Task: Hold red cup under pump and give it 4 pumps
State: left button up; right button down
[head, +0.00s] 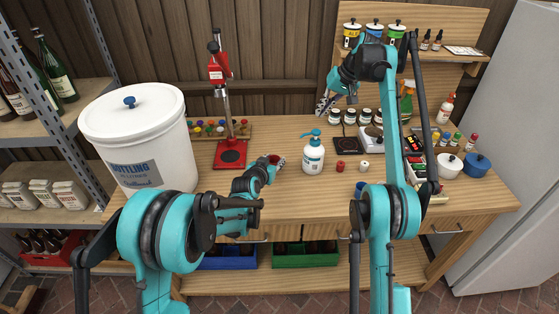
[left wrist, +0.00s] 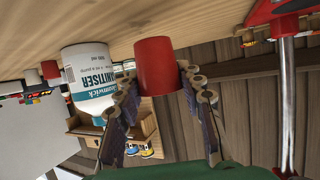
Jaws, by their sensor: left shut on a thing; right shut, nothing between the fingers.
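The red cup (head: 274,158) is held in my left gripper (head: 279,162) just left of the pump bottle, a little above or at table height. In the left wrist view the red cup (left wrist: 155,66) sits between the fingers. The pump bottle (head: 313,160) is white with a teal pump head (head: 311,134) and stands upright on the table; in the left wrist view its label reads SANITISER (left wrist: 90,75). The cup is beside the bottle, not under its nozzle. My right gripper (head: 323,106) is shut and empty, behind and above the bottle.
A small red item (head: 340,166), a white one (head: 364,166) and a blue one (head: 360,188) stand right of the bottle. A red press (head: 231,155) stands behind my left gripper. A big white bucket (head: 145,140) is at left. Jars and scales fill the back right.

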pick_arm(q)
jog(key=shift+s+a, duration=0.2)
jog(key=shift+a, duration=0.55)
jog(key=shift+s+a, duration=0.2)
jog(key=shift+a, duration=0.6)
jog(key=shift+s+a, duration=0.2)
jog(key=shift+a, duration=0.55)
